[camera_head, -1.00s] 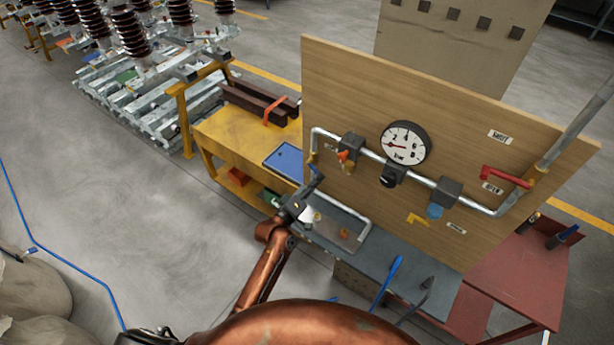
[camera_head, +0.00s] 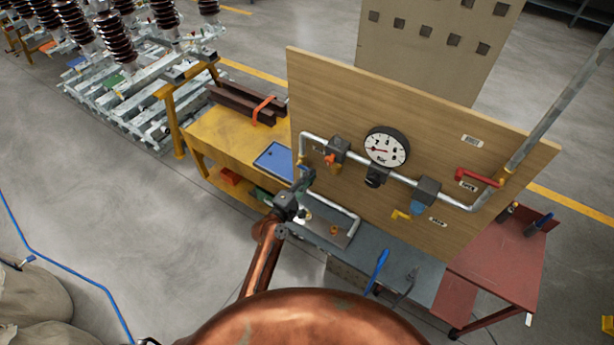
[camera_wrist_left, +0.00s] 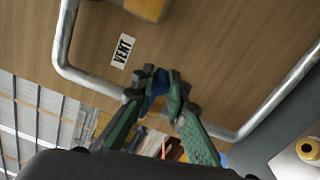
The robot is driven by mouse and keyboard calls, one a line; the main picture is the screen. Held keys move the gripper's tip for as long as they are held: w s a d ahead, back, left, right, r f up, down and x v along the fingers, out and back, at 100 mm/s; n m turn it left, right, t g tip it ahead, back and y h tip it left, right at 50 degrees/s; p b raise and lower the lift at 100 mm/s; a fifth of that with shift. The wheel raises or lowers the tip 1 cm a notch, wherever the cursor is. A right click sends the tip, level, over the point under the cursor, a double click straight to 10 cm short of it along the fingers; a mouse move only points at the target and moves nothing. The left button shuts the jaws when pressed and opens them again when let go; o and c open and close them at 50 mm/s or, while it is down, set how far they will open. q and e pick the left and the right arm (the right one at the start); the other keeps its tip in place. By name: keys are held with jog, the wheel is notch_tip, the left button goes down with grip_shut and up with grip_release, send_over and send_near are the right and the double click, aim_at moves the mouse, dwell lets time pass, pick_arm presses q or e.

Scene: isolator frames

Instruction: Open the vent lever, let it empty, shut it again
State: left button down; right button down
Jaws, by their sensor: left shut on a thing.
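The vent lever has a blue grip, which shows in the left wrist view (camera_wrist_left: 159,83) between the two green fingers of my left gripper (camera_wrist_left: 160,90). The gripper is shut on it, in front of the pipe and below a label that seems to read VENT (camera_wrist_left: 123,50). In the head view my left gripper (camera_head: 303,184) is at the left end of the pipework, low on the wooden board (camera_head: 450,115), and hides most of the lever. The round gauge (camera_head: 386,146) has its red needle pointing left. My right gripper is not in view.
A red lever (camera_head: 478,175) is at the pipe's right end, with a yellow lever (camera_head: 401,214) lower down and an orange-red one (camera_head: 331,159) left of the gauge. A yellow bench (camera_head: 221,138) stands left, a red table (camera_head: 507,257) right.

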pick_arm(q)
jog(key=shift+f, duration=0.15)
dwell(0.3)
jog(key=c, duration=1.9)
grip_release()
jog(key=shift+a, duration=0.1)
jog(key=shift+c, duration=0.2)
jog(key=shift+s, duration=0.1)
jog(key=v, duration=1.1)
jog(key=shift+s, duration=0.4)
jog(key=shift+a, duration=0.1)
